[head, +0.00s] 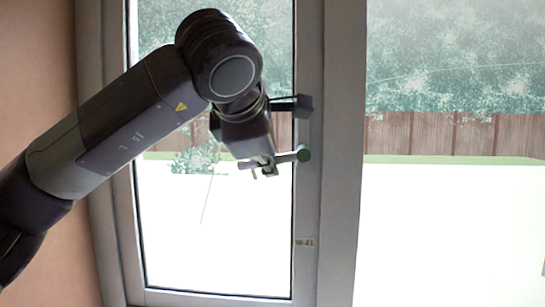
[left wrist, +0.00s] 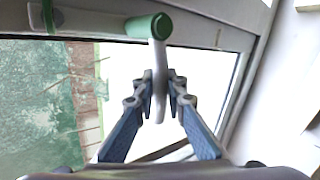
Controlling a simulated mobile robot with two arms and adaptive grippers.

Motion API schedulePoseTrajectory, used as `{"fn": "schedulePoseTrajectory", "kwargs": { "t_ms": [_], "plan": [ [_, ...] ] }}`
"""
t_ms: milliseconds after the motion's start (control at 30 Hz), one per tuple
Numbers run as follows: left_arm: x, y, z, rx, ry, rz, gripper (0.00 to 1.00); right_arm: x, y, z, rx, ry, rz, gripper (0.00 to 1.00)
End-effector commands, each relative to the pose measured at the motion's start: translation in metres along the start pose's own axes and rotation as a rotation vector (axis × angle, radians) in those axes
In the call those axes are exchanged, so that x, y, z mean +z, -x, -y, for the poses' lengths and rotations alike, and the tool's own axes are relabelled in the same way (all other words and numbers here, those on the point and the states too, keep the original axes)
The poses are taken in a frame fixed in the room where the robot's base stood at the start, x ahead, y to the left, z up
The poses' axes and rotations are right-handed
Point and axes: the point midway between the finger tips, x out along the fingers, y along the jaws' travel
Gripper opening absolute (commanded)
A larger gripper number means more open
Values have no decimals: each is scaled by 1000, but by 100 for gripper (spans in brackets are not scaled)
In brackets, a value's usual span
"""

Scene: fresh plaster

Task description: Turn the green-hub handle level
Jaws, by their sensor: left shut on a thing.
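My left gripper (head: 262,168) is shut on the lever, away from the hub. In the left wrist view, the lever of the green-hub handle (left wrist: 158,55) passes between the fingertips of my left gripper (left wrist: 161,88), with the green hub at the top. My right gripper is not in view.
A second handle with a dark hub (head: 303,106) sits just above on the same upright, its lever pointing left, close to my left wrist. A small label (head: 304,242) is lower on the frame. Glass panes lie on both sides. A plain wall (head: 45,85) is at the left.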

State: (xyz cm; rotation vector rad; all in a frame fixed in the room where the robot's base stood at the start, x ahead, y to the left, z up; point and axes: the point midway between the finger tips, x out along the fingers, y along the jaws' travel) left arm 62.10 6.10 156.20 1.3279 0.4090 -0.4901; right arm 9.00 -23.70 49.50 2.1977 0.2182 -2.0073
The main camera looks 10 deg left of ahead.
Motion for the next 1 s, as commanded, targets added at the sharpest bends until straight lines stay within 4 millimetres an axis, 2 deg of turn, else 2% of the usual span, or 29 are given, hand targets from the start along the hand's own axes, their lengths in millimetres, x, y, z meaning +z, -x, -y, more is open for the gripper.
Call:
{"fn": "schedulePoseTrajectory", "kwargs": {
  "t_ms": [33, 300, 967, 1000],
  "plan": [
    [2, 4, -5, 3, -28, -15, 0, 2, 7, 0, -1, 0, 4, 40],
    [3, 7, -10, 4, -134, -85, 0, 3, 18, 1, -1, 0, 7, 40],
    [3, 8, -11, 3, -176, -114, 0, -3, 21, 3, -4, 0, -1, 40],
    [3, 8, -11, 3, -176, -114, 16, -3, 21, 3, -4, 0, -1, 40]
  ]
}}
